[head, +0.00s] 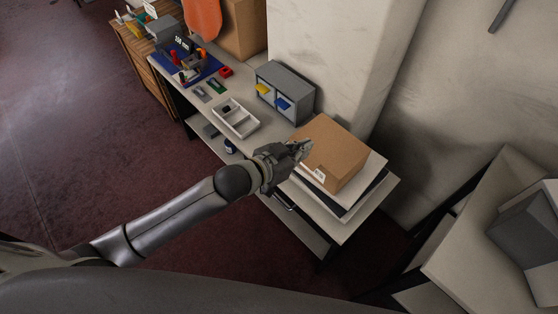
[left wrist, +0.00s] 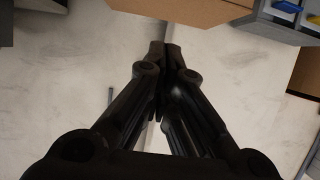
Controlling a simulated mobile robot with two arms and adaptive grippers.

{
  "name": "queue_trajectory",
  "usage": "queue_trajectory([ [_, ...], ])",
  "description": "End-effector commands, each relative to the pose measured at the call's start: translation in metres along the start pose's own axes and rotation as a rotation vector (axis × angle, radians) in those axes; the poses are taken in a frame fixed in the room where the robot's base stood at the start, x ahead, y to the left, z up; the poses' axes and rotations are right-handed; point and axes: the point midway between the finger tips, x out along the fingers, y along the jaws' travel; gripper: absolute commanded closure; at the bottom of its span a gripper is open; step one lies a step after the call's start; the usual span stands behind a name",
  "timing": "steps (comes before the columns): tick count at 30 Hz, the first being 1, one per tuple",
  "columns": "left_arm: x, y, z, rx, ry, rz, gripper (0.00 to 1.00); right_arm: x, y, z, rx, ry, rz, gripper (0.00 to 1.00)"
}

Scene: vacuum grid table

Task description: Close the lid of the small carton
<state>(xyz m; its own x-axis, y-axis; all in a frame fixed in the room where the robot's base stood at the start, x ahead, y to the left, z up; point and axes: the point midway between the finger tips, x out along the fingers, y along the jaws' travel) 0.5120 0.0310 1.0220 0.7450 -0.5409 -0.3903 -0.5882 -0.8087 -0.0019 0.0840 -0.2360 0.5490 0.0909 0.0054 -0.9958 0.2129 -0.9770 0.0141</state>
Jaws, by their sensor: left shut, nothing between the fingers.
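The small carton (head: 333,150) is a brown cardboard box with a white label. It sits on a white and dark stack at the right end of the table. Its top looks flat and covered in the head view. My left gripper (head: 304,149) is at the carton's left side in the head view, overlapping its edge; I cannot tell whether it touches. In the left wrist view the gripper's fingers (left wrist: 165,50) are together with nothing between them. A brown cardboard surface (left wrist: 195,10) shows beyond the fingertips. My right gripper is not in view.
A grey bin cabinet (head: 285,90) with yellow and blue bins stands behind the carton. A white divided tray (head: 236,118) and small parts lie farther left on the table. A pale pillar (head: 335,55) rises behind. Another table (head: 480,250) stands at the right.

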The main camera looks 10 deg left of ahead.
Motion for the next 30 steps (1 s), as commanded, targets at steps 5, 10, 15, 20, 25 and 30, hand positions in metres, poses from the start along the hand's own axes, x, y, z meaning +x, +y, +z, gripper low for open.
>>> queue_trajectory([
  [5, -0.032, 0.001, 0.014, 0.001, -0.005, 0.001, 1.0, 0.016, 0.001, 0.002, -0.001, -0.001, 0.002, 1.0],
  [10, -0.059, 0.001, 0.017, 0.0, -0.006, 0.001, 1.0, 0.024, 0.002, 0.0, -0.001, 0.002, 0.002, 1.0],
  [15, -0.077, 0.001, 0.019, -0.001, -0.005, 0.001, 1.0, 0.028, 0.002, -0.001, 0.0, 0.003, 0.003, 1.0],
  [20, -0.083, 0.001, 0.018, -0.001, -0.004, 0.002, 1.0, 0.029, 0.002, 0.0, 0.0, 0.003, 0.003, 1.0],
  [25, -0.082, -0.001, 0.02, -0.001, -0.007, -0.002, 1.0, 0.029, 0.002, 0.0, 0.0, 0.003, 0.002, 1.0],
  [30, -0.062, -0.025, 0.061, -0.017, -0.058, -0.06, 1.0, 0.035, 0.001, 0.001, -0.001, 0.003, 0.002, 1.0],
])
